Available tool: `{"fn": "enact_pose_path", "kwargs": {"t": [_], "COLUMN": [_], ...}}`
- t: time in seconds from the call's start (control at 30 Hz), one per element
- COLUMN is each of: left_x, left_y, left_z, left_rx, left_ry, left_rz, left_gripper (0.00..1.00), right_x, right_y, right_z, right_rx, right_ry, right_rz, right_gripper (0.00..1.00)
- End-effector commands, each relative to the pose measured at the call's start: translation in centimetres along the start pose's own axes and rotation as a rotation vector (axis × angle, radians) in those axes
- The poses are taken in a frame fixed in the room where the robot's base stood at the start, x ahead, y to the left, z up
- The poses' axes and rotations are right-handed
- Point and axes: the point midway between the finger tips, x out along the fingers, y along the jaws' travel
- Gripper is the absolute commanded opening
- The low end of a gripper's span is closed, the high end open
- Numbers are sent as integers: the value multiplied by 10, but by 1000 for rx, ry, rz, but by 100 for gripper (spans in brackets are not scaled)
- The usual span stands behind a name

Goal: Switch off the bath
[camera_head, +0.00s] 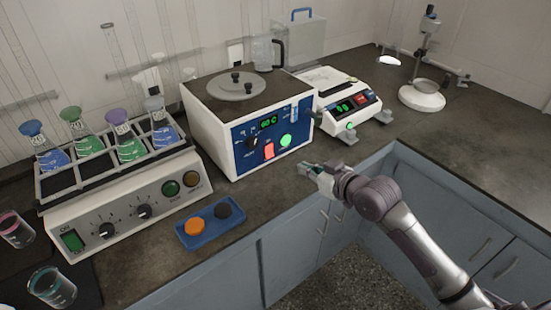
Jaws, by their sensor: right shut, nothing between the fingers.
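The bath (221,125) is a white box with a dark top, a round grey lid (236,85) and a blue front panel. The panel has a lit green display (268,121), a black knob (252,142), a lit red switch (269,151) and a lit green round button or lamp (285,141). My right gripper (304,168) is shut and empty, just in front of the panel's lower right, above the counter edge. It appears apart from the panel. My left gripper is not in view.
A shaker (120,215) with several coloured flasks stands left. A blue tray (211,222) with orange and black pieces lies in front. A balance-like device (345,107) with a green display is right of the bath. A stand (422,96) is at back right. Counter at right is clear.

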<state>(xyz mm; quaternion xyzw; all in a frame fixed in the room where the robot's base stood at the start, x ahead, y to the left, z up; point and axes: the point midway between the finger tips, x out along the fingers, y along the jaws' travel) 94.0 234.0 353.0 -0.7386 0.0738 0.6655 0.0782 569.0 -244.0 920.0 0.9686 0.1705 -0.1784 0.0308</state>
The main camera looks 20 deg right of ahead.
Motion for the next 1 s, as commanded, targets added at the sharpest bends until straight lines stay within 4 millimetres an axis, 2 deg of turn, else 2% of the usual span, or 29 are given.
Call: {"fn": "enact_pose_path", "kwargs": {"t": [0.17, 0.6, 0.7, 0.83, 1.0], "left_x": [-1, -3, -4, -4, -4], "left_y": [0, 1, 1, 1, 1], "left_z": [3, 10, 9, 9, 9], "left_rx": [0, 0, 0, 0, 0], "left_ry": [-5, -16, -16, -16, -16], "left_rz": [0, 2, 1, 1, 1], "left_gripper": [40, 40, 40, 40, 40], "right_x": [14, 105, 120, 133, 140], "right_y": [0, -1, 0, 0, 0], "right_z": [0, -1, 0, 0, 1], "right_rx": [2, 2, 2, 1, 1], "right_ry": [1, 1, 0, 0, 0], "right_rz": [0, -1, 0, 0, 0], "right_gripper": [0, 0, 0, 0, 0]}}
